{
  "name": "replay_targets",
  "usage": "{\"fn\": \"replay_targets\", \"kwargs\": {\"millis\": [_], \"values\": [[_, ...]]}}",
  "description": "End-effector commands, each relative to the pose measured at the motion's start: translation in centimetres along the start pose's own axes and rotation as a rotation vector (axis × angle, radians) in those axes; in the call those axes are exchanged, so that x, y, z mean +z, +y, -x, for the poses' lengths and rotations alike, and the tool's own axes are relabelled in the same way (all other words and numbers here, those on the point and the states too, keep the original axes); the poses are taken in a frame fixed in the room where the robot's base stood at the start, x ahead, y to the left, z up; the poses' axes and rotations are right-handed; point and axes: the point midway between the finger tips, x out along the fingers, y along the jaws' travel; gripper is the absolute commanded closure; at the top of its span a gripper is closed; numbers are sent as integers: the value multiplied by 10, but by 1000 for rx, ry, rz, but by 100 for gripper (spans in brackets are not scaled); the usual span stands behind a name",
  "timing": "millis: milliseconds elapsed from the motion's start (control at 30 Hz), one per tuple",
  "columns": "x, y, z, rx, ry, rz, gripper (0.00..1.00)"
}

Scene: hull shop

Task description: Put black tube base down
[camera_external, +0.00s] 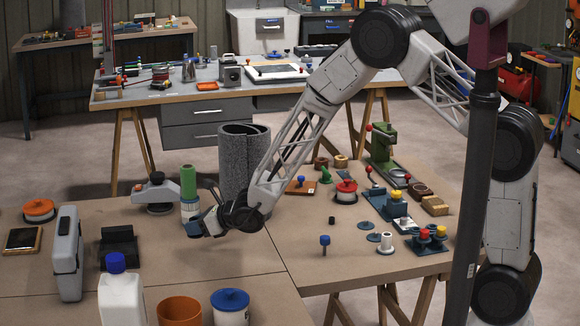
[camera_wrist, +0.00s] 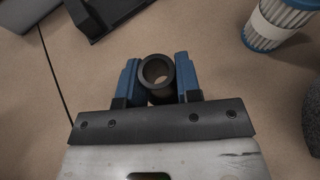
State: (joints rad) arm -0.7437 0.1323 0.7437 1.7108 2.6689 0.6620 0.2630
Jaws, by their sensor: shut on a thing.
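The black tube (camera_wrist: 146,82) is between the blue fingers of my gripper (camera_wrist: 157,78) in the wrist view. Its round open end faces the camera, and brown tabletop shows through the bore. My gripper is shut on it, with one finger on each side. In the external view my gripper (camera_external: 193,229) is low over the left part of the brown table (camera_external: 190,262), in front of a green-topped cylinder. The tube cannot be made out there. I cannot tell whether its lower end touches the table.
The green-topped cylinder (camera_external: 189,183) and a grey roll (camera_external: 232,158) stand behind my gripper. A dark block (camera_external: 118,248) is to its left. A pleated blue-and-white cylinder (camera_wrist: 277,24) shows upper right in the wrist view. Bare tabletop lies in front of my gripper.

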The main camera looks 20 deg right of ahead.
Motion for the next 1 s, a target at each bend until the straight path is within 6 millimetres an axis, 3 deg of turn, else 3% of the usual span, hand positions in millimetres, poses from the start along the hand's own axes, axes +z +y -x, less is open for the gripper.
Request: {"fn": "replay_targets", "kwargs": {"millis": [467, 1000], "values": [[2, -2, -5, 0, -1, 1, 93], [20, -19, -66, 0, -1, 1, 93]]}}
